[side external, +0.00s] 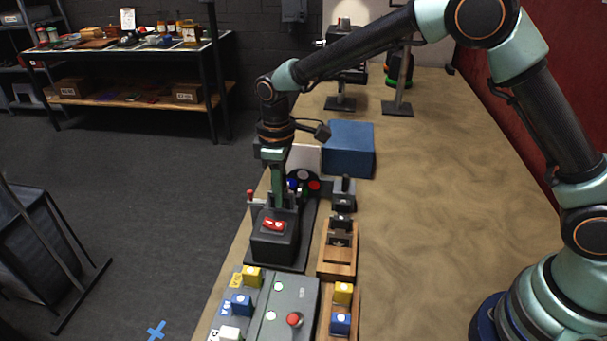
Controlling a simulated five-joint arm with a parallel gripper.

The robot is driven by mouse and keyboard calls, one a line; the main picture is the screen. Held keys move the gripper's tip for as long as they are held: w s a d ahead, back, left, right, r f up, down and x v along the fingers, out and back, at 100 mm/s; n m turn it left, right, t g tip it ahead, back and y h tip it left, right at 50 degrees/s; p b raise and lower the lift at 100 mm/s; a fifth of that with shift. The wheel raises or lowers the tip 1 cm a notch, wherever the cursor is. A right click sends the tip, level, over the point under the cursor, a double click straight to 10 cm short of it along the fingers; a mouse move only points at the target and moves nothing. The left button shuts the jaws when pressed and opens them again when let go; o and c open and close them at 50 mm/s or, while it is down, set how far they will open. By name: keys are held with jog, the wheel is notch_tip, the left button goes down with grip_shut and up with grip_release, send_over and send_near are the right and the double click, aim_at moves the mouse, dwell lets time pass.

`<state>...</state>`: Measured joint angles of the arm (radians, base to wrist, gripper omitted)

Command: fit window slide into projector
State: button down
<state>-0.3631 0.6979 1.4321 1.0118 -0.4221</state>
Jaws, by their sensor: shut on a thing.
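My gripper (278,200) points straight down over a dark box-like device (268,250) with a red part (273,225) on its front top, which I take for the projector. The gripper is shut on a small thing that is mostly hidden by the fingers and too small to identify. I cannot tell whether that thing touches the device. A disc with blue, red and white spots (314,185) stands just behind the device. A wooden rack (347,269) to its right holds dark pieces (340,240); their markings are too small to read.
A grey panel (296,300) with a red button (294,319) and yellow, blue and white blocks lies in front. A second wooden rack holds a yellow block (343,292) and a blue block (340,322). A blue box (350,150) stands behind. The table's right side is clear.

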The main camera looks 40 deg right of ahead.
jog(key=shift+f, duration=0.7)
dwell(0.3)
jog(key=c, duration=0.6)
grip_release()
jog(key=shift+r, duration=0.1)
jog(key=shift+r, duration=3.5)
